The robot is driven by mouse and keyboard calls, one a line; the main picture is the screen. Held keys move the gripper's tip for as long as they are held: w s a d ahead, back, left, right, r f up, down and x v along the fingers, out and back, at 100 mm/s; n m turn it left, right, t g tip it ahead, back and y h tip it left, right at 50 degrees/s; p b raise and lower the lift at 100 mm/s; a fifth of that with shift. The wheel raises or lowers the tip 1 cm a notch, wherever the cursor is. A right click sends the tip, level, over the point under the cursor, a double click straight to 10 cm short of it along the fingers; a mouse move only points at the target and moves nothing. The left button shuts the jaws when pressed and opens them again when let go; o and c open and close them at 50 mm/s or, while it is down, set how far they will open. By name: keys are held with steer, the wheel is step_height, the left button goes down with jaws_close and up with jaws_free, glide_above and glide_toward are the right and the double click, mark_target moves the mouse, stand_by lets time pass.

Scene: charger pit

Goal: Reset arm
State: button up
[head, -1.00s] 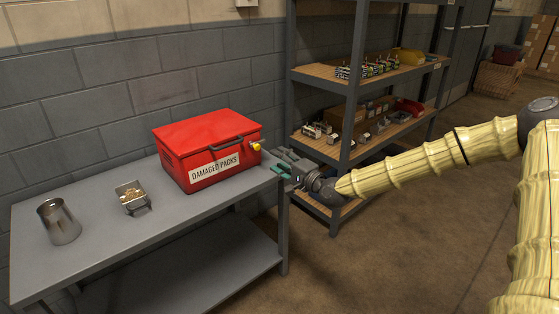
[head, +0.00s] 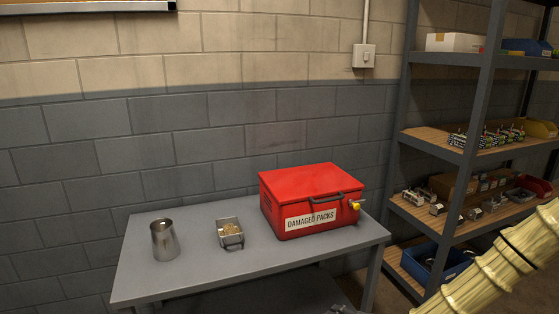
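Only a small part of my gripper (head: 345,309) shows at the bottom edge of the head view, below the front edge of the table. Its fingers are cut off or too small to read. My arm, in a pale ribbed cover, enters at the lower right. A red box (head: 310,186) labelled "DAMAGED PACKS" stands on the right part of the grey table (head: 190,274) with its lid down. A yellow piece (head: 356,205) sits on its right side.
A metal tray (head: 230,236) with small tan contents and a steel cup (head: 164,241) stand on the table. A metal shelf rack (head: 468,150) with bins and parts is at the right. A blue bin (head: 436,262) sits on its low shelf. The wall is behind.

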steer(key=s+a+f+n+g+h, duration=0.1)
steer(key=s+f+n+g, duration=0.15)
steer(key=s+f, duration=0.65)
steer(key=s+f+n+g+h, duration=0.15)
steer(key=s+f+g, duration=0.3)
steer(key=s, duration=0.85)
steer(key=s+d+f+n+g+h, duration=0.1)
steer(key=s+d+f+n+h, duration=0.15)
steer(key=s, duration=0.65)
steer(key=s+d+f+n+g+h, duration=0.15)
steer(key=s+d, duration=0.25)
steer(key=s, duration=0.4)
step_height(320, 180, up, 21)
steer(key=p, duration=2.1)
steer(key=shift+w+a+r+n+y, duration=0.15)
steer(key=shift+a+n+y, duration=0.15)
steer(key=shift+n+y, duration=0.1)
